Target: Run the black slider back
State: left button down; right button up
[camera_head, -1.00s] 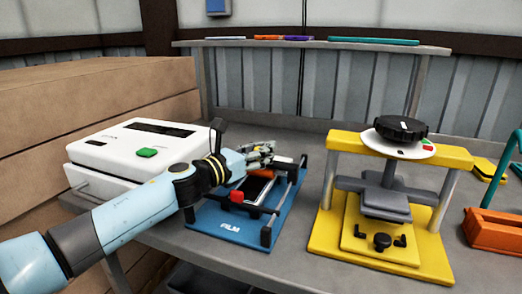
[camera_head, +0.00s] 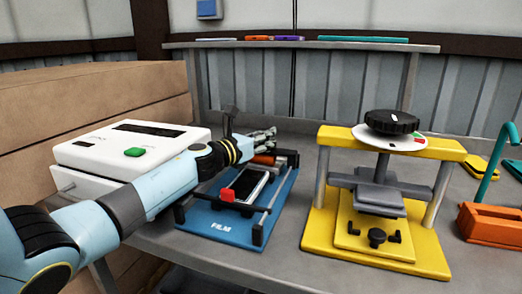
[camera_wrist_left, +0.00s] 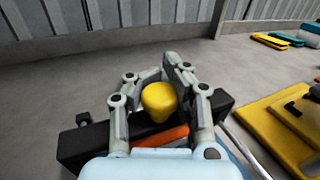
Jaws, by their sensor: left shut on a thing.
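The blue film applicator (camera_head: 218,228), marked FILM, lies on the bench with two rails along its sides. The black slider (camera_head: 288,156) is at the far end of the rails, with an orange roller (camera_head: 264,159) beside it. My left gripper (camera_head: 263,138) is over the slider. In the left wrist view, its fingers (camera_wrist_left: 158,85) are shut around a yellow knob (camera_wrist_left: 158,102) on the black slider (camera_wrist_left: 75,143), and the orange roller (camera_wrist_left: 165,137) shows below. A dark-screened phone (camera_head: 250,186) lies on the base, its near part uncovered. My right gripper is out of view.
A white machine (camera_head: 120,160) with a green button stands left, behind my left arm. A yellow press (camera_head: 385,245) with a black dial stands right of the applicator. An orange block (camera_head: 490,222) is at far right. A shelf (camera_head: 330,44) runs along the back.

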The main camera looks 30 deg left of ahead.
pick_arm(q)
jog(key=shift+w+a+f, duration=0.1)
jog(key=shift+w+a, duration=0.2)
jog(key=shift+a, duration=0.15)
jog(key=c, duration=1)
grip_release()
jog(key=shift+s+a, duration=0.2)
jog(key=shift+a, duration=0.05)
jog(key=shift+w+d, duration=0.15)
jog(key=shift+d, duration=0.1)
jog(key=shift+r, duration=4.95)
